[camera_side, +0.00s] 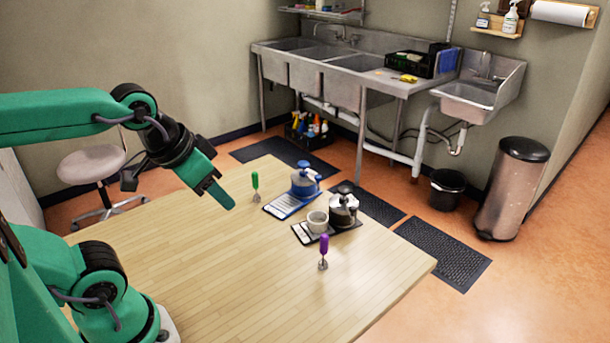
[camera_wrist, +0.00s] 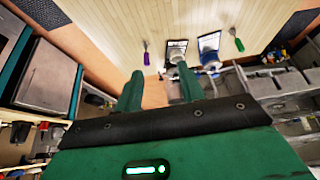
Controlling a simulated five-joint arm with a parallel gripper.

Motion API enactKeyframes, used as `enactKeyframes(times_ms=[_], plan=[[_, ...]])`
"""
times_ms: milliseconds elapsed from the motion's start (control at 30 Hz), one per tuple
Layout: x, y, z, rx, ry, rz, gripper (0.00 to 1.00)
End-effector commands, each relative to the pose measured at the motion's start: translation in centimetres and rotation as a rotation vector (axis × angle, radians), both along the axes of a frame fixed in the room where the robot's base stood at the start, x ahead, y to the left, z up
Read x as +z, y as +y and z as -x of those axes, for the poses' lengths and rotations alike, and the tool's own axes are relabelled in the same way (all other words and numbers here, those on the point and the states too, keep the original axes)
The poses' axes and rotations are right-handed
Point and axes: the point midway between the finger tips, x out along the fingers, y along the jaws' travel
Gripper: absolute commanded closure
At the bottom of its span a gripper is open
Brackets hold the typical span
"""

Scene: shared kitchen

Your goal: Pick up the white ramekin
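The white ramekin (camera_side: 318,221) stands upright on a dark tray (camera_side: 303,235) on the wooden table, touching or close beside a glass jar with a dark lid (camera_side: 343,208). In the wrist view it is small and partly hidden by a finger, hard to make out. My green gripper (camera_side: 220,195) hangs above the table, up and to the left of the ramekin in the side view, well apart from it. In the wrist view my gripper (camera_wrist: 160,72) shows two separated fingers with nothing held between them.
A blue tray (camera_side: 278,211) holds a blue-topped container (camera_side: 304,181) behind the ramekin. The table (camera_side: 200,270) is clear at left and front.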

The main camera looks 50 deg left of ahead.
Motion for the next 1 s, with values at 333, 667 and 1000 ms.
enactKeyframes(times_ms=[333, 667, 1000], plan=[[0.0, 0.0, 0.0, 0.0, 0.0, 0.0, 0.33], [0.0, 0.0, 0.0, 0.001, 0.0, 0.0, 0.25], [0.5, 0.2, -1.9, 0.026, 0.038, 0.011, 0.25]])
